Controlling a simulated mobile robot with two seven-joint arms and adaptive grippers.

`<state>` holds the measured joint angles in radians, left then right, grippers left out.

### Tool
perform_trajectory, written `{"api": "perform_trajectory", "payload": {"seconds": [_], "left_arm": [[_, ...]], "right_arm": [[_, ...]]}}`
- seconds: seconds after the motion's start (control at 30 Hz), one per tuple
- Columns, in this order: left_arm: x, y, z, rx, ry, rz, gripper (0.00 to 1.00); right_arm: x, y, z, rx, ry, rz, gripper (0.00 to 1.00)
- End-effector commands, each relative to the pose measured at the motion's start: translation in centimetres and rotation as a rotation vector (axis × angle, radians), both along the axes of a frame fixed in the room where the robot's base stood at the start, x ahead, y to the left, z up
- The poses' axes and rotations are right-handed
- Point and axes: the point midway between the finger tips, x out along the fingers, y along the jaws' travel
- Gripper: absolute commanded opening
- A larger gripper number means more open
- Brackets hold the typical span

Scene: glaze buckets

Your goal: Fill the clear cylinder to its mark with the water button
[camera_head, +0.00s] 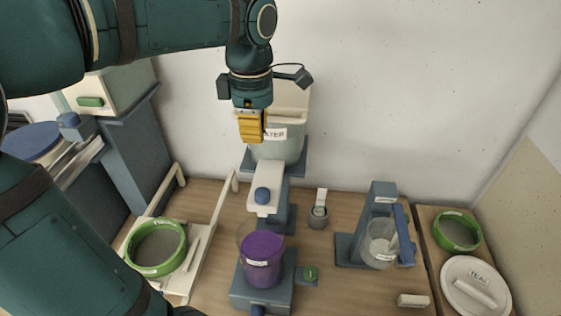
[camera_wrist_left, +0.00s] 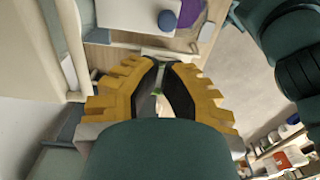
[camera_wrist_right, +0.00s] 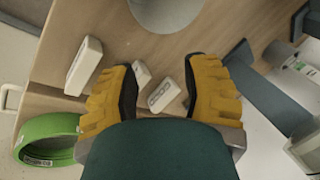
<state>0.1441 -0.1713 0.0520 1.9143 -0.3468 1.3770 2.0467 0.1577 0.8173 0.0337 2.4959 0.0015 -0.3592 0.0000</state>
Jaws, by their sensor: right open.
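The blue button also shows in the left wrist view (camera_wrist_left: 166,20). My left gripper (camera_head: 251,140) is shut and empty, pointing down in front of the bucket, above and behind the button. My right gripper (camera_wrist_right: 160,66) is open and empty above the wooden table. No fill mark can be made out.
A clear vessel (camera_head: 379,243) stands at a blue-grey stand on the right. Green rings (camera_head: 156,248) (camera_head: 457,231) lie at both sides. Several white blocks (camera_wrist_right: 84,65) lie below my right gripper.

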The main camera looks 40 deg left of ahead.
Motion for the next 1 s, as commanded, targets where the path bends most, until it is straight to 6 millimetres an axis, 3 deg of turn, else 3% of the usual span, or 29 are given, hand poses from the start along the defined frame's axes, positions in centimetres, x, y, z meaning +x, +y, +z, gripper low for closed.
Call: {"api": "perform_trajectory", "payload": {"seconds": [0.4,0.57,1.0], "left_arm": [[0.0,0.0,0.0,-0.001,0.000,-0.001,0.00],[0.0,0.0,-0.9,-0.001,0.002,-0.001,0.00],[-0.1,0.0,-8.9,-0.002,0.005,-0.002,0.00]], "right_arm": [[-0.1,0.0,0.0,0.000,0.002,0.001,0.47],[-0.1,0.0,-0.1,0.000,0.001,0.000,0.47],[-0.1,0.0,-0.7,-0.001,0.001,-0.002,0.47]]}}
